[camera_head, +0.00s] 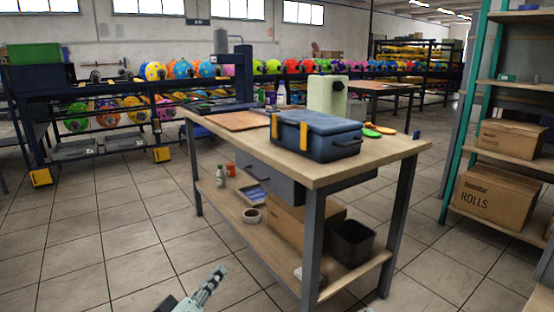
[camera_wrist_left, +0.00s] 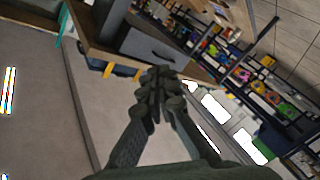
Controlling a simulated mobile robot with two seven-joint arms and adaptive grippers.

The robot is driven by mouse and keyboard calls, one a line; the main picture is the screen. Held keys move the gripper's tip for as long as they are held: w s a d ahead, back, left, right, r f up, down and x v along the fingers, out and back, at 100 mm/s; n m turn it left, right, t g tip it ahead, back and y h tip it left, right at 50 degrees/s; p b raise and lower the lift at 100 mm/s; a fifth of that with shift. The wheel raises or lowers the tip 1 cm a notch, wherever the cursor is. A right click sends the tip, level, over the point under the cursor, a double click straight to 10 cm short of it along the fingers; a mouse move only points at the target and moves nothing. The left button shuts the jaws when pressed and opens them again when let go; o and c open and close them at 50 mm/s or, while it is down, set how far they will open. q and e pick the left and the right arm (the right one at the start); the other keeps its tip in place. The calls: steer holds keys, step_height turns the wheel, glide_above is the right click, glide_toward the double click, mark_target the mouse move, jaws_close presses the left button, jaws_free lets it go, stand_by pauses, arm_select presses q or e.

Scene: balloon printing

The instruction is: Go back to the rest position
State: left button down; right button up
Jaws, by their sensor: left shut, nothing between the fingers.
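My left gripper (camera_head: 212,284) shows at the bottom of the head view, low in front of the workbench and apart from it. In the left wrist view my left gripper (camera_wrist_left: 158,80) has its fingers together, with nothing between them. The wooden workbench (camera_head: 362,165) stands ahead, and its edge also shows at the top of the left wrist view (camera_wrist_left: 90,45). My right gripper is not in view.
A blue toolbox (camera_head: 318,140) with yellow latches sits on the workbench. A black bin (camera_head: 351,243) is on its lower shelf. A shelf with cardboard boxes (camera_head: 492,196) stands at right. Racks of colourful balls (camera_head: 182,69) line the back. Tiled floor at left is clear.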

arm_select(q)
steer(key=s+r+m+g+y, duration=0.25)
steer(key=s+m, duration=0.65)
steer(key=s, duration=0.6)
steer(key=s+a+f+g+y+p, duration=0.1)
steer(key=a+f+g+p, duration=0.15)
steer(key=f, duration=0.35)
steer(key=s+a+f+g+y+p, duration=0.1)
steer(key=a+f+g+p, duration=0.15)
steer(key=f, duration=0.45)
steer(key=s+a+f+n+g+y+p, duration=0.1)
steer(key=s+a+f+g+p, duration=0.3)
steer(key=s+a+f, duration=0.5)
steer(key=shift+s+a+f+n+g+y, duration=0.15)
steer(key=shift+s+f+n+g+y, duration=0.2)
steer(key=shift+f+g+y, duration=0.5)
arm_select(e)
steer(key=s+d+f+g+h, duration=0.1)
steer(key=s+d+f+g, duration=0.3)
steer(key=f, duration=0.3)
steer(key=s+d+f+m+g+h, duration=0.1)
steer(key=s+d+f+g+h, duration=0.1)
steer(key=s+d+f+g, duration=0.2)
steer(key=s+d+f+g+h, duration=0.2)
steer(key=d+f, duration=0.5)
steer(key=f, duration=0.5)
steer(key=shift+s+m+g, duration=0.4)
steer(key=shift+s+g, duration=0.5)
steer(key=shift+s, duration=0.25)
